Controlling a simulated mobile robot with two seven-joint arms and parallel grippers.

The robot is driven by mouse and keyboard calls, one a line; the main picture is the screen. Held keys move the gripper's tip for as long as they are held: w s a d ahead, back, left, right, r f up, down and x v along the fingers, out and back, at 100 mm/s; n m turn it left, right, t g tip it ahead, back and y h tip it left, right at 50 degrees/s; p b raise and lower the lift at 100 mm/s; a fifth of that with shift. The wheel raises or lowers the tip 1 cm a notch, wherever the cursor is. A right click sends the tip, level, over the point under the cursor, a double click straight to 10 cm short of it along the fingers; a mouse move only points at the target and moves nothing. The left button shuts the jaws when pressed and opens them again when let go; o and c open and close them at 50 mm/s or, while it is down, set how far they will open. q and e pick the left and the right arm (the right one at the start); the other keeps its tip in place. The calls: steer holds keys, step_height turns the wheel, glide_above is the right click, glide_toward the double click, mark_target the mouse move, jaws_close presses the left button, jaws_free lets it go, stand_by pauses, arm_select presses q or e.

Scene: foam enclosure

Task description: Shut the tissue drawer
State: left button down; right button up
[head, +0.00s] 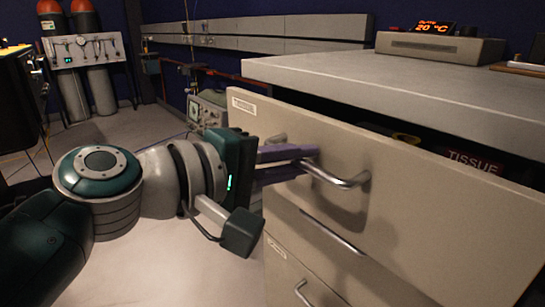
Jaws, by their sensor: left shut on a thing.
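The tissue drawer (405,190) is the top drawer of a beige cabinet on the right. It stands pulled out, with dark space and a box marked TISSUE (474,163) showing behind its front panel. My left gripper (312,164) comes in from the left and is shut on the drawer's metal bar handle (342,181) near the handle's left part. Its purple fingers partly hide the handle. My right gripper is out of view.
The cabinet top (370,80) is grey and overhangs the drawer. A device reading 20 °C (440,45) stands on it. Grey cylinders (100,90) stand at the back left. Pale floor is open at left.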

arm_select(q)
steer(key=c, duration=1.2)
jaws_free()
steer(key=shift+a, duration=0.1)
steer(key=p+v, duration=0.3)
steer(key=v, duration=0.7)
